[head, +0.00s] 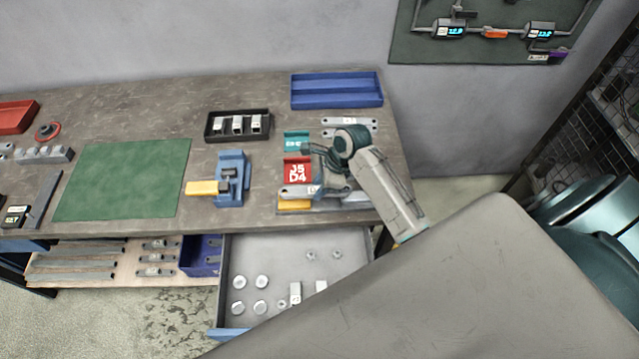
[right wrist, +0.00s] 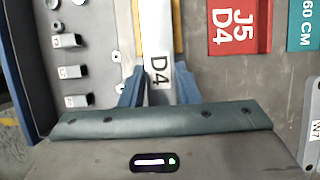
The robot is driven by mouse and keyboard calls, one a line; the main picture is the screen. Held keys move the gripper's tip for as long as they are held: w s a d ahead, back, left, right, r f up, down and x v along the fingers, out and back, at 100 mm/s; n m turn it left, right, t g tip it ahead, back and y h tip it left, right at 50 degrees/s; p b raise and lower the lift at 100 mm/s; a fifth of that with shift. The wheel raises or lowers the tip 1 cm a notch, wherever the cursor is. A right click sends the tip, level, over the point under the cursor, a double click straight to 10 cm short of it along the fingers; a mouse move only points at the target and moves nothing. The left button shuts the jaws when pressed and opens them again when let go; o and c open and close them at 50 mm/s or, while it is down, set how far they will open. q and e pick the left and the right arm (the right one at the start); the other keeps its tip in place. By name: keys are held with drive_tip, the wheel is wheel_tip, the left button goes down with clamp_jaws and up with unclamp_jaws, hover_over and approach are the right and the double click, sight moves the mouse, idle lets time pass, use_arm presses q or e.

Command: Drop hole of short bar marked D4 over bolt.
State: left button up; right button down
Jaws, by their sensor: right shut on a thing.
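The short bar marked D4 is light grey metal; in the right wrist view (right wrist: 157,45) its label faces the camera. It also shows in the head view (head: 298,191), above the front right of the bench. My right gripper (right wrist: 158,92) is shut on the bar, one blue finger on each side; it also shows in the head view (head: 322,188). A red card (head: 297,171) reading J5 D4 lies just behind the bar. I cannot make out the bolt in either view. My left gripper is not in view.
A teal card (head: 296,141) and flat bars (head: 350,121) lie behind. A blue vise-like fixture (head: 232,178) with a yellow part stands left. A black tray (head: 237,126) and blue tray (head: 337,90) sit farther back. The drawer (head: 345,268) below is open. The green mat (head: 125,180) is clear.

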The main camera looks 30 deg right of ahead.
drive_tip(key=shift+f, duration=1.05)
drive_tip(key=c, duration=1)
unclamp_jaws()
drive_tip(key=shift+s+d+r, duration=0.1)
drive_tip(key=shift+d+r, duration=0.1)
drive_tip(key=shift+r, duration=0.3)
drive_tip(key=b+v, duration=0.2)
drive_tip(key=v, duration=0.6)
drive_tip(key=shift+d+r, duration=0.1)
drive_tip(key=shift+r, duration=0.3)
drive_tip(key=shift+s+d+r+b, duration=0.15)
drive_tip(key=shift+r+b, duration=0.15)
drive_tip(key=shift+r, duration=0.15)
